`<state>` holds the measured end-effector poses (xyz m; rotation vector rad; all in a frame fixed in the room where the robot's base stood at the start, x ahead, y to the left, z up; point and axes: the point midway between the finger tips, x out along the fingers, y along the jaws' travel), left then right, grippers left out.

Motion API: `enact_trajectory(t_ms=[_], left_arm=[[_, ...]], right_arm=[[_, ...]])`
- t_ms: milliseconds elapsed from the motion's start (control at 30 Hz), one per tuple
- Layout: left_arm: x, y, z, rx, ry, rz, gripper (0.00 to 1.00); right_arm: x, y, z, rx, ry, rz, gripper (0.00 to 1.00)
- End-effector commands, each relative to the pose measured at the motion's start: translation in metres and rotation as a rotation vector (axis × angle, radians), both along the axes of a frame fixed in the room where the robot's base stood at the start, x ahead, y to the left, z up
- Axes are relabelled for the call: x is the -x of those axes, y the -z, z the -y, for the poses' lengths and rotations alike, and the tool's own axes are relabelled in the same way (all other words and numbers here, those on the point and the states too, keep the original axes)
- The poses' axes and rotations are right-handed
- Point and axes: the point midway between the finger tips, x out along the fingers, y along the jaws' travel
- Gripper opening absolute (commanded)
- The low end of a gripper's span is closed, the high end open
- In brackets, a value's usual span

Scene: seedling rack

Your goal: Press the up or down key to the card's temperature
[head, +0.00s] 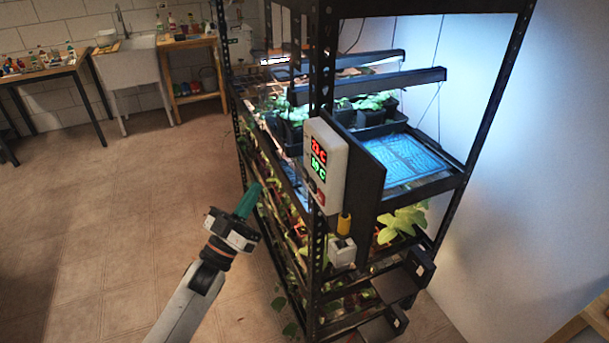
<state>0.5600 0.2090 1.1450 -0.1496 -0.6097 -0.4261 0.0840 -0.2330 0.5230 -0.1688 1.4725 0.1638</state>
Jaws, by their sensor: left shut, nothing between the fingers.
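The white controller box (338,175) is mounted on a dark panel at the front post of the rack. Its display shows a red number over a green number, each followed by a C; the digits are too small to read surely. Small keys (315,191) sit below the display, seen at a steep angle, and their marks cannot be read. I cannot make out a card with a temperature. My left gripper (249,200) has teal fingers that are shut and empty. It is left of the controller and a little lower, apart from it. My right gripper is not in view.
The black metal rack (317,250) holds several plant trays under lit lamp bars (370,85). A blue-lit tray (405,158) is on the right. A yellow connector (344,223) and a white box (342,252) hang below the controller. The floor at left is clear.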

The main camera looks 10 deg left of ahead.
Motion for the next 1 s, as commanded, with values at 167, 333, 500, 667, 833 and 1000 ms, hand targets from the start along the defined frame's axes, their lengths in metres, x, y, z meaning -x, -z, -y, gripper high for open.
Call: enact_trajectory(t_ms=[167, 333, 500, 667, 833, 1000], left_arm=[[-0.013, 0.001, 0.019, 0.003, 0.002, 0.002, 0.00], [-0.027, 0.002, 0.040, 0.004, 0.001, 0.000, 0.00], [-0.038, 0.002, 0.056, 0.001, 0.000, -0.001, 0.00], [-0.043, 0.001, 0.065, 0.001, 0.001, -0.001, 0.00], [-0.045, 0.000, 0.067, 0.001, 0.001, 0.000, 0.00], [-0.045, 0.000, 0.067, 0.000, 0.001, -0.001, 0.00]], right_arm=[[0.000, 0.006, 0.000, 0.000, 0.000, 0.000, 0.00], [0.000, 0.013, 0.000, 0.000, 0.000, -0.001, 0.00], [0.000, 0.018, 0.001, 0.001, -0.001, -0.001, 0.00], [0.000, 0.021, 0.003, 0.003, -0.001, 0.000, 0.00], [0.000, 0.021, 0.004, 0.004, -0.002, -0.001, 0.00], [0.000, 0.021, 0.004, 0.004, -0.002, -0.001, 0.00]])
